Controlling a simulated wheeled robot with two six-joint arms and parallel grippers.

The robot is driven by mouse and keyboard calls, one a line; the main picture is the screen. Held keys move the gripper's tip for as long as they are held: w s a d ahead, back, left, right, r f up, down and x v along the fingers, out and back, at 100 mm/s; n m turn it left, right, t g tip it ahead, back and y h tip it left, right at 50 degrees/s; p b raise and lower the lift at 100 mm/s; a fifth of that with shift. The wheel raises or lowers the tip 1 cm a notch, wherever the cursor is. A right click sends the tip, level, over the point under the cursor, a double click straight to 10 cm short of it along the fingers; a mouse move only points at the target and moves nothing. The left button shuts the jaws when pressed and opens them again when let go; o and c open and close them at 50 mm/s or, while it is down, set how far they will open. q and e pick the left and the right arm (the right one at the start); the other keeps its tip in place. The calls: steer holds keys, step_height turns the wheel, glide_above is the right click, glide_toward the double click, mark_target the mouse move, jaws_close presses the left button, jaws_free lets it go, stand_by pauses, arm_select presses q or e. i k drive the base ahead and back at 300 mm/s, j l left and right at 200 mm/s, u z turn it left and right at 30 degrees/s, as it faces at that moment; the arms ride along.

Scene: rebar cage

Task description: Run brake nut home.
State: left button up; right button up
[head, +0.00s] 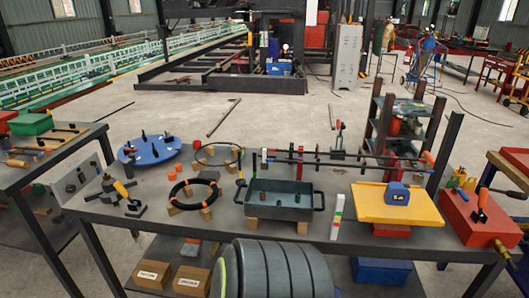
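Neither of my grippers shows in the head view. I cannot pick out a brake nut for certain; the small parts are too small to tell apart. A blue disc (151,152) with black upright pegs lies at the left back of the grey workbench (285,229). A device with a yellow handle (121,189) stands at the bench's left. A black ring (195,192) rests on wooden blocks, with a thinner ring (218,153) behind it. A dark grey tray (279,202) stands on blocks mid-bench. Red and black rods (343,158) span behind it.
A yellow tray (398,207) with a blue tape measure (397,193) and a red box (480,216) fill the bench's right. A side table (45,152) with tools stands left. Two labelled wooden boxes (153,273) lie below. Open floor (270,112) lies behind the bench.

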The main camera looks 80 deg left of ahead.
mark_target(108, 176)
steer(key=u, duration=3.95)
steer(key=i+j, duration=0.15)
steer(key=j+z, duration=0.05)
steer(key=j, duration=0.05)
